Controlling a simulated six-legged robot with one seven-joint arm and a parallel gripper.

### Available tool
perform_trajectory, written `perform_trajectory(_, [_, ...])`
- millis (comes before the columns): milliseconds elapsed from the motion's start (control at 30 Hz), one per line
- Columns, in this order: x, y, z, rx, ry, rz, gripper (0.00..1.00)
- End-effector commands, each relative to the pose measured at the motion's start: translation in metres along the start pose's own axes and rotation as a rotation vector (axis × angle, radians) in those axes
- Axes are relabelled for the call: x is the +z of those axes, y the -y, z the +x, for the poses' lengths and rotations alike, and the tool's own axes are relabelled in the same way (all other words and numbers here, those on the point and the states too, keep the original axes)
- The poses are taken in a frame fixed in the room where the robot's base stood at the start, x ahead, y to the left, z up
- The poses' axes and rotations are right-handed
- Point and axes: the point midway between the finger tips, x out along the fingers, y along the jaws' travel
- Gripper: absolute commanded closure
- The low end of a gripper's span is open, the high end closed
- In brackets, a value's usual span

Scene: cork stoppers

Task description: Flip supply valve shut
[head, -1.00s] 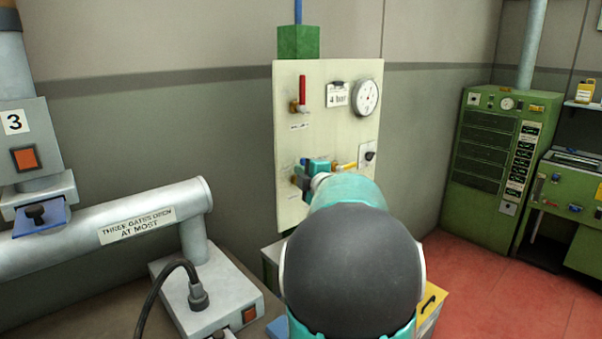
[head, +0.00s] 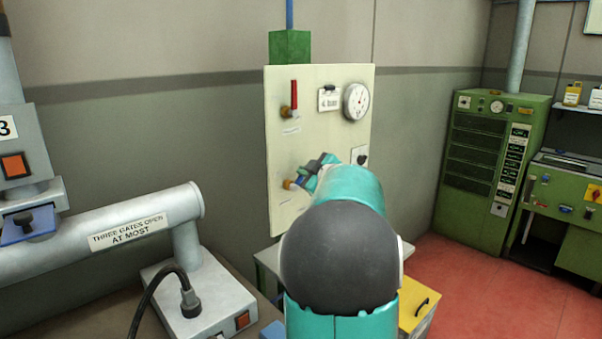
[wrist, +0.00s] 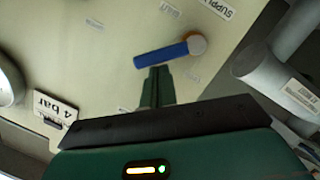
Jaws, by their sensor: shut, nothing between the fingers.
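The blue lever (wrist: 163,54) lies in the wrist view with its round brass-coloured pivot (wrist: 197,43) at its right end. A label reading SUPPLY (wrist: 213,8) is above and right of it; smaller labels sit around the lever. My gripper (wrist: 157,70) is shut and empty, its green fingertips at the lower edge of the lever near its free end. Whether they touch it I cannot tell. In the head view my gripper (head: 316,166) is at the panel's lower part, beside the brass valve fitting (head: 289,184); my arm hides part of this area.
The cream panel (head: 320,85) also carries a red-handled valve (head: 293,97), a 4 bar tag (head: 328,98) and a gauge (head: 356,102). A grey pipe (head: 110,232) stands left. A green cabinet (head: 490,165) stands right, with red floor clear before it.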

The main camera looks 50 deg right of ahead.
Motion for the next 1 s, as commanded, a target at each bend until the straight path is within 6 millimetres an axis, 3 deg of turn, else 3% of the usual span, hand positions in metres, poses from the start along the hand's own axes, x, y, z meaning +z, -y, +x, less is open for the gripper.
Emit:
perform_trajectory(700, [0.033, -0.008, 0.008, -0.150, 0.002, 0.603, 1.00])
perform_trajectory(1000, [0.038, -0.007, 0.009, -0.151, -0.001, 0.607, 1.00])
